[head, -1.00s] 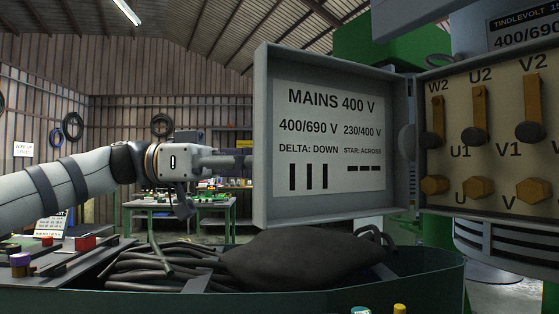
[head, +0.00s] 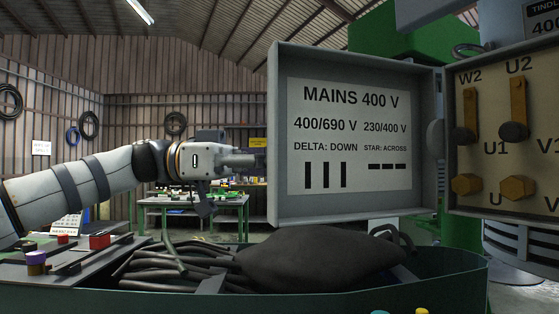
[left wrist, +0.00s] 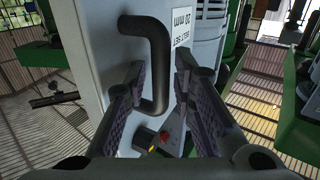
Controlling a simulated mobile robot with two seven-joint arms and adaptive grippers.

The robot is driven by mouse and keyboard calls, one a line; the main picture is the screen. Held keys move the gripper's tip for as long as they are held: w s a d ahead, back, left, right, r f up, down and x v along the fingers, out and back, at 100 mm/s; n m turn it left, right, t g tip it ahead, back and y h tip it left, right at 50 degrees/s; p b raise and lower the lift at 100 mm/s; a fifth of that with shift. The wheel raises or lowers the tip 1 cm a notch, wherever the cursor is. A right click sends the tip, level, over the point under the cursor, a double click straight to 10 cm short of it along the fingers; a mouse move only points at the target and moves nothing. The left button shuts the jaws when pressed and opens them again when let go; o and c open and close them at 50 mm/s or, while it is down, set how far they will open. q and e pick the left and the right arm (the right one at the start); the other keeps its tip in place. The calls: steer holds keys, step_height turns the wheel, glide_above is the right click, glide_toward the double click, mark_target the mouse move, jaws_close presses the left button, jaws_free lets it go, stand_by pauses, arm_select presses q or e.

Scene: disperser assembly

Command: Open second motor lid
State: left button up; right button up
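The motor lid (head: 279,140) is a grey, box-like cover. It stands swung open to the left of the terminal box (head: 465,205), its inner side with the wiring label facing me. My left gripper (head: 262,160) is at the lid's left edge; its fingertips are hard to make out there. In the left wrist view my left gripper (left wrist: 165,100) is open, its two padded fingers either side of a black bar handle (left wrist: 160,55) on a grey face. No clear grip on the handle shows. My right gripper is not in view.
Brass links and hex terminals (head: 515,187) sit exposed in the terminal box. Below the lid is a green tub (head: 350,290) with dark hoses and a black sack (head: 320,258). A tray with coloured parts (head: 75,262) lies at lower left. Work tables stand behind.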

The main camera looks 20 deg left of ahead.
arm_select(q)
steer(key=s+a, duration=0.2)
steer(key=a, duration=1)
steer(key=shift+d, duration=0.1)
